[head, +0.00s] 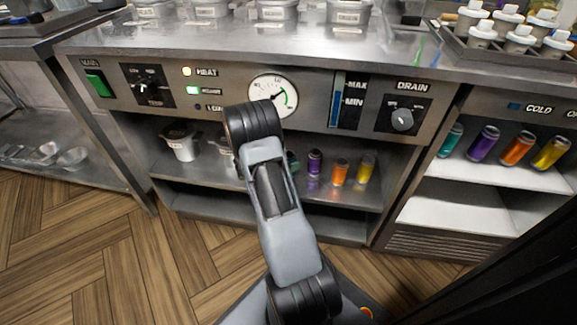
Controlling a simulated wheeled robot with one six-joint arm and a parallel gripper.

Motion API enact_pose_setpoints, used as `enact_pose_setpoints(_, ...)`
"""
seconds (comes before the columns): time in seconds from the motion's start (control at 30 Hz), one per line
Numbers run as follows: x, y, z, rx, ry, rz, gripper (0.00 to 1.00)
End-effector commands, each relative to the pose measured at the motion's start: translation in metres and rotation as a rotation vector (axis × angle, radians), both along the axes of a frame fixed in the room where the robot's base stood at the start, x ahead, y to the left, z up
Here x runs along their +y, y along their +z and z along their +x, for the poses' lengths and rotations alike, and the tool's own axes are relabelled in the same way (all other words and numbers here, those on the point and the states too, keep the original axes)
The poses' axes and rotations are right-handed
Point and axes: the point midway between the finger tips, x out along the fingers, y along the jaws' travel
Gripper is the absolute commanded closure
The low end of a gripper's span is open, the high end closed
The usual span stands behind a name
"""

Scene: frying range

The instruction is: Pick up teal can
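A teal can (293,163) stands on the open shelf under the counter, mostly hidden behind my arm. Another teal can (451,140) leans on the white shelf of the cold unit at the right. My arm reaches up from the bottom middle toward the counter front and covers part of the shelf. My gripper is not visible, so I cannot tell where it is relative to either teal can or whether it holds anything.
Purple (315,163), orange (340,172) and yellow (366,168) cans stand right of the shelf's teal can. A white pot (181,143) stands at the shelf's left. The cold unit also holds purple, orange and yellow cans. The wood floor (80,250) at left is clear.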

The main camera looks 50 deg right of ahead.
Motion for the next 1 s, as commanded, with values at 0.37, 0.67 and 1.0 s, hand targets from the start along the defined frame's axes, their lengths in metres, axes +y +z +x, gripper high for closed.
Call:
enact_pose_setpoints(0.37, 0.0, 0.0, 0.0, 0.0, 0.0, 0.0, 0.58)
enact_pose_setpoints(0.67, 0.0, 0.0, 0.0, -0.001, 0.0, -0.001, 0.76)
enact_pose_setpoints(1.0, 0.0, 0.016, 0.0, -0.002, -0.001, -0.001, 0.76)
